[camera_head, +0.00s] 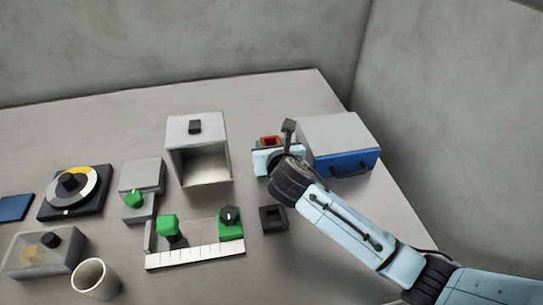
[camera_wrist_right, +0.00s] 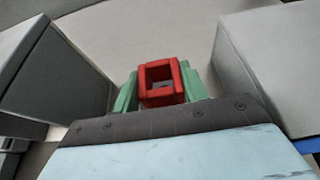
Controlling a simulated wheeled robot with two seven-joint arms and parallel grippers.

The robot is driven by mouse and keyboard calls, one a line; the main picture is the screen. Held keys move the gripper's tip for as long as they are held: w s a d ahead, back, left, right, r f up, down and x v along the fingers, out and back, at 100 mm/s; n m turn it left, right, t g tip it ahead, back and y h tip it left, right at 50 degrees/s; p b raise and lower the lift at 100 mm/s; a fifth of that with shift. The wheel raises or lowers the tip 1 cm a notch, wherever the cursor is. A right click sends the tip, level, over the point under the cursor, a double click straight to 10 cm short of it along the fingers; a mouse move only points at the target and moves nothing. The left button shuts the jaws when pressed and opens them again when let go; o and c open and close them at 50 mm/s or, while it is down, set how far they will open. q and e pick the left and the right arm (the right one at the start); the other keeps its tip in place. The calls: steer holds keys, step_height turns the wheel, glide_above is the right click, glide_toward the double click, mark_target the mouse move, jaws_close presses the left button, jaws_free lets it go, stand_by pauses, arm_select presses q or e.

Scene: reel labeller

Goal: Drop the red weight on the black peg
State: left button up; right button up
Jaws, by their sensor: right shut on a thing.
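The red weight (camera_head: 270,141) is a hollow square block. In the right wrist view the red weight (camera_wrist_right: 160,84) sits between the green fingers of my right gripper (camera_wrist_right: 160,92), which is shut on it. In the head view my right gripper (camera_head: 268,144) is between the open grey box and the blue-fronted box, partly hidden by its own wrist. I cannot tell for sure which dark part is the black peg; a dark knob (camera_head: 230,213) stands on a green block at the right end of the white ruled strip. My left gripper is not in view.
The open grey box (camera_head: 198,128) stands left of my right gripper, the blue-fronted box (camera_head: 342,140) right of it. A black square frame (camera_head: 273,218) lies in front. Further left are a round dial (camera_head: 72,188), a clear-walled box (camera_head: 42,255) and a white cup (camera_head: 95,280).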

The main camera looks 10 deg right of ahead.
step_height(320, 180, down, 2)
steer(key=shift+f+b, duration=0.25)
steer(key=shift+b, duration=0.05)
steer(key=o, duration=0.7)
steer(key=shift+f, duration=0.2)
steer(key=o, duration=0.5)
steer(key=shift+r, duration=0.15)
steer(key=p+v, duration=0.3)
steer(key=v, duration=0.8)
steer(key=shift+s+r, duration=0.15)
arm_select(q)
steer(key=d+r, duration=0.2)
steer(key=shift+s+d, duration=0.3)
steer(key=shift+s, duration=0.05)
arm_select(e)
steer(key=shift+s+r, duration=0.1)
steer(key=shift+s, duration=0.25)
